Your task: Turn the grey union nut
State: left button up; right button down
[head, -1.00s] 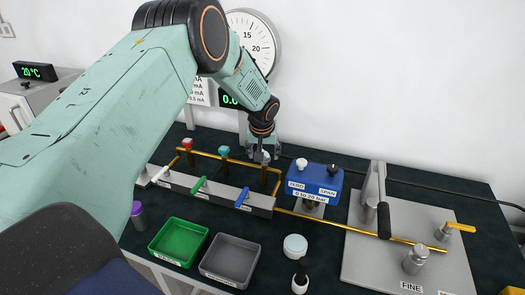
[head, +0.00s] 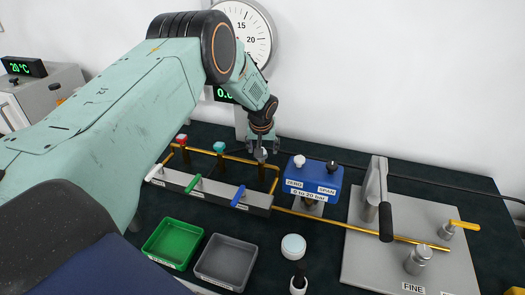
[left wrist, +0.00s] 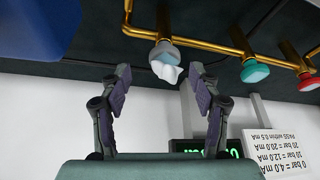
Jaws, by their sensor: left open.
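The grey union nut (head: 261,155) sits at the right end of the brass pipe manifold in the head view, right of the teal and red nuts. In the left wrist view the grey nut (left wrist: 165,58) hangs from the brass pipe with a pale winged part towards the camera. My left gripper (head: 262,147) is over it. In the left wrist view my left gripper (left wrist: 161,76) is open, with one finger on each side of the nut's pale end and gaps on both sides. My right gripper is not in view.
A blue transmitter (head: 312,180) stands close right of the nut. The red nut (head: 182,139) and teal nut (head: 219,147) are to its left. Valves with white, green and blue levers (head: 239,196) lie in front. A green tray (head: 173,243) and grey tray (head: 228,262) sit nearer.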

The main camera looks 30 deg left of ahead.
pick_arm(q)
jog(key=f, duration=0.1)
jog(key=w+a+f, duration=0.1)
jog(key=a+f, duration=0.1)
jog(key=shift+w+f, duration=0.2)
jog(key=shift+f, duration=0.2)
jog(key=shift+d+r, duration=0.15)
jog(key=shift+d, duration=0.2)
jog(key=shift+s+d+r, duration=0.2)
jog(key=shift+r, duration=0.1)
jog(key=shift+w+a+f, duration=0.15)
jog(key=shift+a+f, duration=0.2)
jog(key=shift+a, duration=0.1)
jog(key=c, duration=0.5)
jog(key=shift+d, duration=0.25)
jog(key=c, duration=0.4)
jog(key=shift+c, duration=0.9)
jog(key=shift+a, duration=0.15)
jog(key=shift+c, duration=0.2)
